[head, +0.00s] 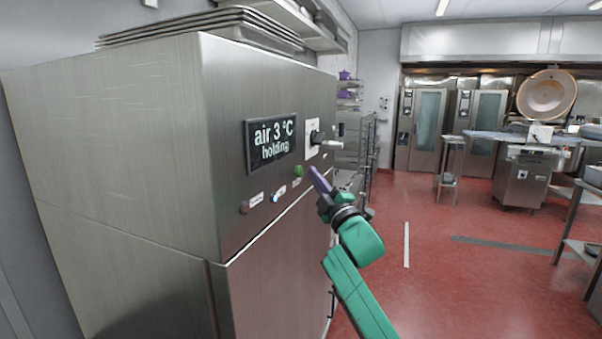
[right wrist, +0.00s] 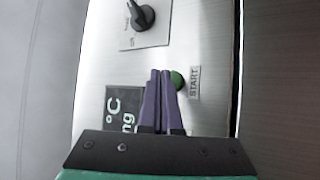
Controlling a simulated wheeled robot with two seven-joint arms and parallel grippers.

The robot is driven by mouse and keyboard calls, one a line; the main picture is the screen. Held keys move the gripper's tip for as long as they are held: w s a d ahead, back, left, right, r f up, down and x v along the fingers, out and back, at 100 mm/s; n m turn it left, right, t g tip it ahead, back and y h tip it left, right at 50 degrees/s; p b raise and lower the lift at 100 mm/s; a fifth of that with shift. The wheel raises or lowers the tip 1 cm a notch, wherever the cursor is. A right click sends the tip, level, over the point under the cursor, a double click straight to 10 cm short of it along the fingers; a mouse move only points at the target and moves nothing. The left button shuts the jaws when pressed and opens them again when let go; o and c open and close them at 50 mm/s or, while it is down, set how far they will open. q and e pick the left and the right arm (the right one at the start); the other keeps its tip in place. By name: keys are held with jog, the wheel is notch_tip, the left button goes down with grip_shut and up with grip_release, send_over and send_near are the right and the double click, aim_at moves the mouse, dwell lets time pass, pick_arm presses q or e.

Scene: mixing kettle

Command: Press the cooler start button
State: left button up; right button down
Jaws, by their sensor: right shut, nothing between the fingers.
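The cooler (head: 130,130) is a large steel cabinet at the left of the head view. Its display (head: 271,142) reads "air 3 °C holding". The green start button (head: 298,171) sits below the display; in the right wrist view the button (right wrist: 177,80) is beside a "START" label. My right gripper (head: 315,176) is shut and empty, its purple fingertips (right wrist: 160,74) close to the button, just to its left in the wrist view. I cannot tell whether they touch the panel. My left gripper is not in view.
A black rotary knob (head: 316,138) is on the panel right of the display. A red button (head: 244,208) and a bluish-white one (head: 277,197) are lower left of the green one. Trays (head: 205,27) lie on top. Red floor (head: 440,260) is open to the right.

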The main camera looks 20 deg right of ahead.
dwell(0.8)
jog(key=shift+w+a, duration=0.3)
jog(key=shift+a, duration=0.05)
jog(key=shift+w+a, duration=0.3)
dwell(0.8)
jog(key=shift+s+d, duration=0.6)
jog(key=shift+s, duration=0.05)
jog(key=s+d, duration=0.3)
jog(key=shift+s+d, duration=0.25)
dwell(0.4)
